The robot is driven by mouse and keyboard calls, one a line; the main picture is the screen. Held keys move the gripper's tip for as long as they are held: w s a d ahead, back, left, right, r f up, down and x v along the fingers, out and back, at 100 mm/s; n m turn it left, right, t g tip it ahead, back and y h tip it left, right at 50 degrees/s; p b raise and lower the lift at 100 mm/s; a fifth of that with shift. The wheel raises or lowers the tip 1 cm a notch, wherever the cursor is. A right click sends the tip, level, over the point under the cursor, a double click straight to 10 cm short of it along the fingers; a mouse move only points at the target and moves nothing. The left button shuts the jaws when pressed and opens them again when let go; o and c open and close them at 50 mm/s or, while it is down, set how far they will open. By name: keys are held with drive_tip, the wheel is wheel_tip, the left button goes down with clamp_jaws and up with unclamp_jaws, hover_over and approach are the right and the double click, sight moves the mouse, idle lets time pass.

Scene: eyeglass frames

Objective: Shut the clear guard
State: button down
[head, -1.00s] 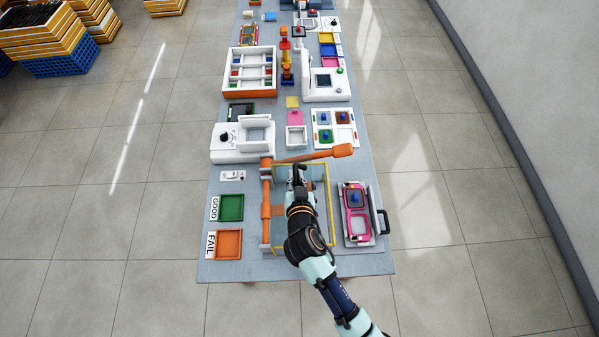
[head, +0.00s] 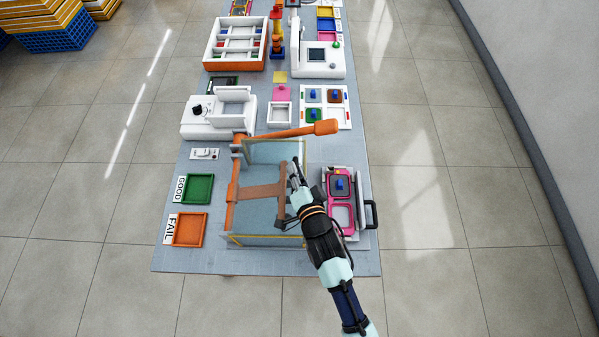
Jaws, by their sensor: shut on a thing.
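The clear guard (head: 262,222) is a see-through, box-like cover with thin yellow edges, at the front middle of the table in the head view. Its clear side walls stand up from the tabletop. My gripper (head: 295,180) is at the right side of the guard and is shut on it. The exact contact is small and partly hidden by my wrist. An orange upright bar (head: 231,205) runs along the guard's left side, and a brownish-orange crosspiece (head: 262,191) shows within its outline.
A long orange lever (head: 290,132) crosses behind the guard. A pink-framed fixture (head: 343,215) with a black handle stands close to the right. Green GOOD (head: 197,188) and orange FAIL (head: 188,229) trays lie left. A white machine (head: 207,122) stands behind left.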

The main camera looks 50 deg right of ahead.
drive_tip(key=shift+f, duration=0.35)
drive_tip(key=shift+r, duration=0.15)
drive_tip(key=c, duration=1.1)
unclamp_jaws()
drive_tip(key=shift+c, duration=0.2)
drive_tip(key=v, duration=1.2)
drive_tip(key=shift+s, duration=0.1)
